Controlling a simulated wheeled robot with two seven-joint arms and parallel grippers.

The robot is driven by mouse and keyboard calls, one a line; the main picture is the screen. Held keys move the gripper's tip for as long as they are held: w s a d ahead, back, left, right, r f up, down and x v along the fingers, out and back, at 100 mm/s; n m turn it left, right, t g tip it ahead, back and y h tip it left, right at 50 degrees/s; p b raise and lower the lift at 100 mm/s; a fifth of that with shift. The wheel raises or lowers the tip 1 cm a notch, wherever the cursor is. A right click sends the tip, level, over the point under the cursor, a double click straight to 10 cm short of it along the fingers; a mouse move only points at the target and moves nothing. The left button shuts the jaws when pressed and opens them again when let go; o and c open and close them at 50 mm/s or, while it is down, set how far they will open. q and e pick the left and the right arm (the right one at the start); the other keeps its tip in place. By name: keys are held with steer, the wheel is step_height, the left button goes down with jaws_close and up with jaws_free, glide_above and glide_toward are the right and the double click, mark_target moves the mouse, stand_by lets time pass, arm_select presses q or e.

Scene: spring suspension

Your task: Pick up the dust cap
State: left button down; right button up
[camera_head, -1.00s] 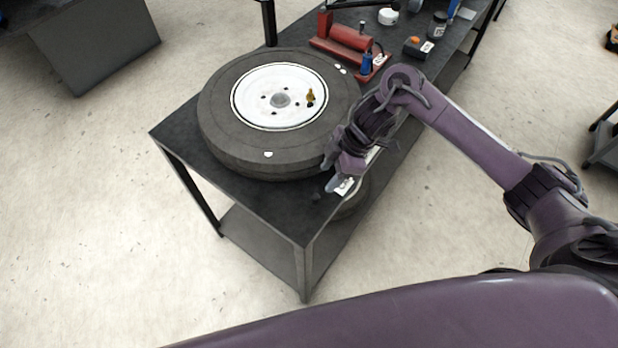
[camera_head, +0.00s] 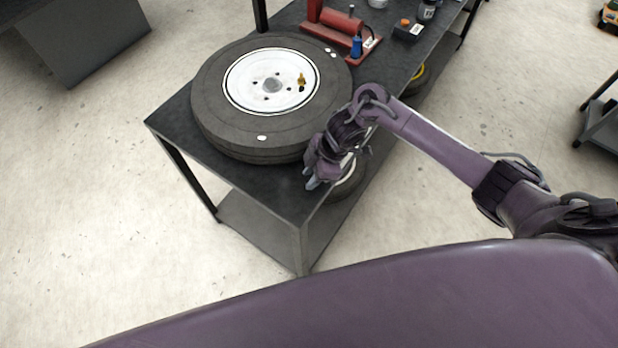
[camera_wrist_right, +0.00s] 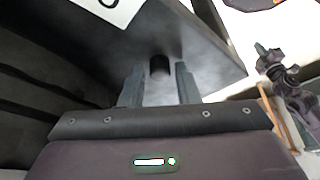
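The dust cap (camera_wrist_right: 159,65) is a small black cylinder on the dark table top near its edge, seen in the right wrist view. My right gripper (camera_wrist_right: 160,80) is open, with one finger on each side of the cap. A gap shows between the cap and each finger. In the head view my right gripper (camera_head: 312,183) points down at the near corner of the table (camera_head: 262,192), and I cannot make out the cap clearly there. My left gripper is not in view.
A large tire with a white wheel (camera_head: 240,132) lies on the table just left of my right gripper. A brass valve (camera_head: 301,79) stands on the wheel. A red tool (camera_head: 338,22) and a blue bottle (camera_head: 357,46) are farther back. The table's front corner is clear.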

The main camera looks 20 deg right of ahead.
jaws_close()
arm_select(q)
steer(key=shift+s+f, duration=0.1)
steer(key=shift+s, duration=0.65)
arm_select(e)
steer(key=shift+r, duration=0.1)
